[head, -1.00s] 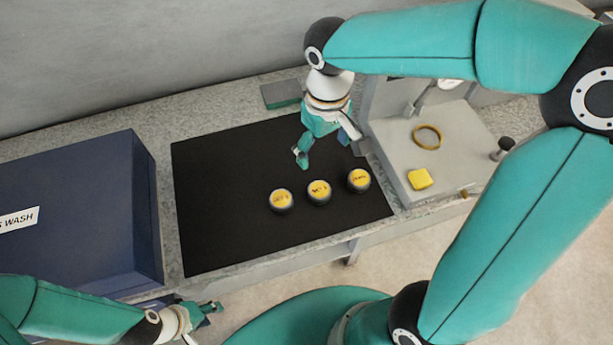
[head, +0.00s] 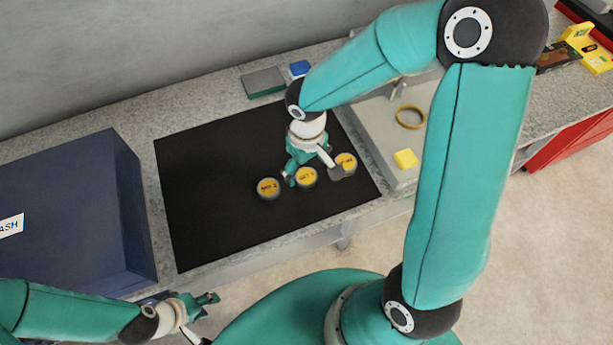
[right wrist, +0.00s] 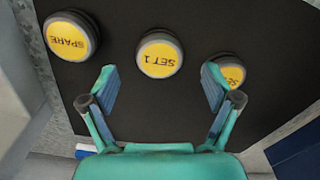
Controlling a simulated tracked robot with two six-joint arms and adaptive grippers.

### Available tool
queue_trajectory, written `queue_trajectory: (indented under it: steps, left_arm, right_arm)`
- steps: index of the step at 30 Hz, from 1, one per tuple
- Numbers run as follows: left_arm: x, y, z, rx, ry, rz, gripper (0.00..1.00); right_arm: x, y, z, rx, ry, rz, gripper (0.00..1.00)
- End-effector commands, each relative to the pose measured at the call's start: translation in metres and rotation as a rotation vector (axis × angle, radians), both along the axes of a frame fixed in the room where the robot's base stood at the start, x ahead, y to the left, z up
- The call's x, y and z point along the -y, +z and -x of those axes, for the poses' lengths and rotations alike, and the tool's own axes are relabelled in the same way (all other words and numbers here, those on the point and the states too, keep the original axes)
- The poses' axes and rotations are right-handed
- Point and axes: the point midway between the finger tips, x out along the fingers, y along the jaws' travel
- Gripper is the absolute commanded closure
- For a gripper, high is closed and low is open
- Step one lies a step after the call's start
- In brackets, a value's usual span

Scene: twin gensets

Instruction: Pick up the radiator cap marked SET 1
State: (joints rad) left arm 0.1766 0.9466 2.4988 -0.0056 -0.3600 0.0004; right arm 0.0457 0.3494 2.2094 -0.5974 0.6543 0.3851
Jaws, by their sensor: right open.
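The SET 1 radiator cap (head: 306,177) is a dark round cap with a yellow top, the middle of three on a black mat (head: 215,220). In the right wrist view the SET 1 cap (right wrist: 160,54) sits just beyond the fingertips, centred between them. My right gripper (head: 314,175) is open and empty above it; its fingers also show in the right wrist view (right wrist: 160,85). The SPARE cap (head: 346,161) is on the right in the head view, partly behind a finger. My left gripper (head: 203,312) is open and empty at the lower left, away from the mat.
Another yellow-topped cap (head: 269,188) stands left of SET 1; a finger partly covers its label in the wrist view. A blue box (head: 70,215) marked WASH is at left. A grey stand (head: 375,130) holds a brass ring (head: 410,116) and yellow block (head: 405,158).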

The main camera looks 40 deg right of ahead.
Motion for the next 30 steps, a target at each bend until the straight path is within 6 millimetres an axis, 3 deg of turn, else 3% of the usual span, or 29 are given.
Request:
queue_trajectory:
  steps: [7, 16, 27, 30]
  left_arm:
    - [0.0, 0.002, 0.0, 0.0, 0.0, 0.0, 0.6]
    - [0.0, 0.002, 0.0, 0.0, 0.0, 0.0, 0.6]
    - [0.0, 0.002, 0.0, 0.0, 0.0, 0.0, 0.6]
    - [0.0, 0.002, 0.0, 0.0, 0.0, 0.0, 0.6]
  right_arm:
    - [0.0, -0.033, -0.001, -0.004, 0.003, 0.0, 0.12]
    - [0.0, -0.037, -0.001, -0.001, 0.002, 0.0, 0.14]
    - [0.0, -0.037, -0.001, -0.001, 0.002, 0.0, 0.75]
    - [0.0, -0.036, -0.001, 0.0, 0.002, 0.0, 0.78]
